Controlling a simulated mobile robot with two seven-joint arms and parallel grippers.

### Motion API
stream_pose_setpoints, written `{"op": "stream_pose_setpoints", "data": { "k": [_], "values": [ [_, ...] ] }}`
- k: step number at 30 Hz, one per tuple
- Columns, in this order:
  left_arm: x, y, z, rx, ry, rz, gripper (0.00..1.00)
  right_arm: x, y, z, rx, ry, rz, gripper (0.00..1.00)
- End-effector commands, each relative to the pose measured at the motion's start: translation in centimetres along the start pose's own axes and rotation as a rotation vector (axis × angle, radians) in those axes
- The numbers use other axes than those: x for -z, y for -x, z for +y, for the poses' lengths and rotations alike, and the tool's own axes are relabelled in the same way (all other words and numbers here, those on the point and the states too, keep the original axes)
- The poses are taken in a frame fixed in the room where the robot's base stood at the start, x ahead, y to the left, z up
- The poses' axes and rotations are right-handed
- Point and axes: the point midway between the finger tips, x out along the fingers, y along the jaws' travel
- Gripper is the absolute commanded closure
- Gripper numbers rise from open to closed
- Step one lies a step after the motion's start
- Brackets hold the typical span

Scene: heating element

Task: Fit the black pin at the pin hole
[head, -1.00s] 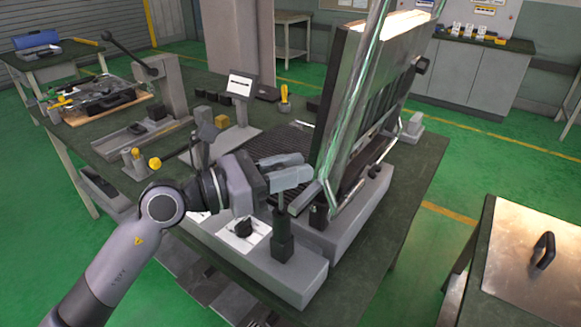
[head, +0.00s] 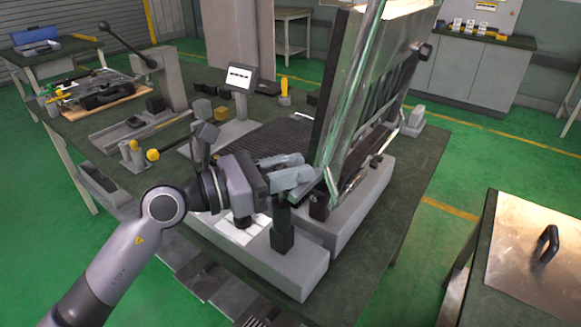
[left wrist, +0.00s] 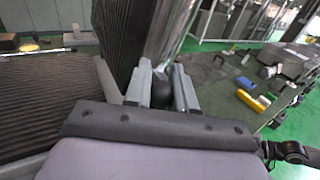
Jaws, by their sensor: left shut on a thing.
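My left gripper (head: 308,178) is at the front end of the upright heating panel (head: 350,100), above the grey base. In the left wrist view, a dark rounded piece, seemingly the black pin (left wrist: 162,92), sits between the two fingers of the gripper (left wrist: 164,80), which is shut on it. In the head view the fingers largely hide it. A dark upright post (head: 283,232) stands on the grey base (head: 312,268) just below the fingers. I cannot make out the pin hole. My right gripper is not in view.
The tilted panel and its shiny metal bars (head: 347,125) stand close to the right of the fingers. A dark ribbed plate (head: 270,140) lies behind the gripper. A small display (head: 240,77) and a yellow-handled tool (head: 284,88) stand farther back on the green worktable (head: 410,160).

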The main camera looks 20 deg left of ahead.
Motion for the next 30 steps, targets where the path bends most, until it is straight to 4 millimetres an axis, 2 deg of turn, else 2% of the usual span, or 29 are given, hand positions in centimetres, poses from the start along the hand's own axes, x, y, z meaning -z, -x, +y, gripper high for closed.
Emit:
{"op": "stream_pose_setpoints", "data": {
  "k": [4,10,30],
  "values": [
    [0.5,0.0,0.0,0.0,0.0,0.001,1.0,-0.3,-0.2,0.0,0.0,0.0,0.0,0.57],
    [0.2,0.0,0.0,0.001,0.001,0.004,1.0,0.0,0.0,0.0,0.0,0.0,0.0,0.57],
    [-2.4,0.0,0.0,0.0,0.0,0.0,1.0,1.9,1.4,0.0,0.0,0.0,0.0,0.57]
  ]
}}
